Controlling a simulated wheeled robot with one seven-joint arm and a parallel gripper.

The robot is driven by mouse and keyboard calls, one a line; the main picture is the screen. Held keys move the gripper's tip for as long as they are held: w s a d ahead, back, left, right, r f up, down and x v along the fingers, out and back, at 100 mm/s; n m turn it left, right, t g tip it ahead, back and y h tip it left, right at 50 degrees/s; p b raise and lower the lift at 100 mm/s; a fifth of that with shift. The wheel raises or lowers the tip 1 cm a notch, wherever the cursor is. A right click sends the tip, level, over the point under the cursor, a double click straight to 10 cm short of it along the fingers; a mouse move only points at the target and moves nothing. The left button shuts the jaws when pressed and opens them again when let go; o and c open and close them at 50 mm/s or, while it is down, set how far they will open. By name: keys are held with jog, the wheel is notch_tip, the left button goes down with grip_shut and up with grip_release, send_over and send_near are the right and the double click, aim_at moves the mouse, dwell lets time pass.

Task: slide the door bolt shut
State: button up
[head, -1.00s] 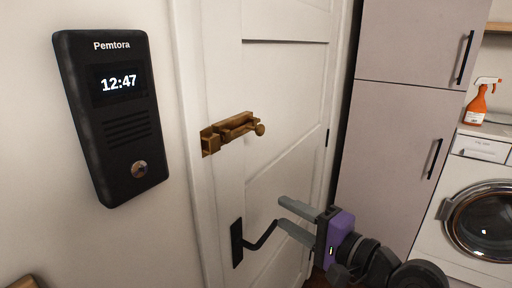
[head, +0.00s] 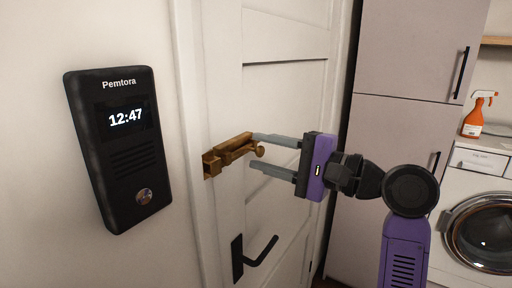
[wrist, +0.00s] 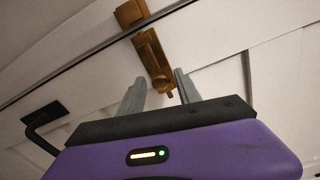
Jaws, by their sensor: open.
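The brass door bolt (head: 236,147) is mounted on the white door, with its round knob (head: 260,151) at the right end. Its brass keeper (head: 210,164) is on the door frame to the left. In the wrist view, a gap with the door seam shows between the bolt (wrist: 152,52) and the keeper (wrist: 130,12), and I see no rod across it. My gripper (head: 254,151) is open and empty, fingers pointing left at the knob. In the wrist view, the knob (wrist: 168,95) appears between the fingertips; I cannot tell whether either touches it.
A black door handle (head: 260,252) is below the bolt. A black Pemtora wall panel (head: 122,145) hangs on the wall at left. A tall cabinet (head: 400,135), a washing machine (head: 485,228) and an orange spray bottle (head: 474,117) are at right.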

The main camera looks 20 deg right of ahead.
jog(key=shift+x, duration=1.1)
grip_shut()
dwell(0.7)
